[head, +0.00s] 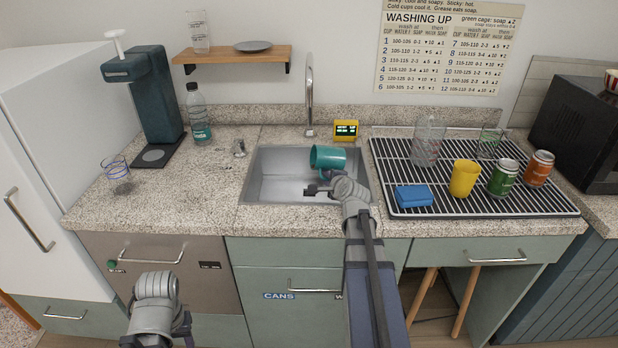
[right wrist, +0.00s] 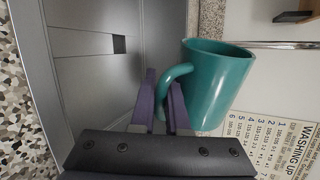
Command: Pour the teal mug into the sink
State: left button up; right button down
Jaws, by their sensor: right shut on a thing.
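The teal mug (head: 327,157) is held above the sink (head: 262,180), tilted on its side with its open end to the left in the head view. My right gripper (head: 318,187) is shut on the mug's handle. In the right wrist view the two purple fingers (right wrist: 163,105) close around the handle of the mug (right wrist: 222,85). The mug's inside is hidden in the wrist view, and I cannot tell whether it holds anything. The metal basin below it looks empty where it shows. My left gripper (head: 157,340) is low in front of the cabinets, its fingertips barely in frame.
A faucet (head: 310,95) rises behind the sink, with a yellow display (head: 346,130) beside it. On the right, a black rack (head: 400,160) holds a blue sponge (head: 413,196), yellow cup (head: 464,179), cans and glasses. A bottle (head: 198,115) and striped glass (head: 116,174) stand on the left.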

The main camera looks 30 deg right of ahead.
jog(key=shift+a+r+n+h, duration=0.1)
jog(key=shift+r+n+h, duration=0.2)
jog(key=shift+n, duration=0.2)
jog(key=shift+d+r+n+h+p, duration=0.1)
jog(key=shift+d+n+h+p, duration=0.15)
jog(key=shift+n+h+p, duration=0.2)
dwell(0.3)
jog(key=shift+r, duration=0.1)
jog(key=shift+s+d+f+m+y+b, duration=0.25)
jog(key=shift+d+f+m+y+b, duration=0.15)
jog(key=shift+d+m, duration=0.3)
jog(key=shift+f, duration=0.1)
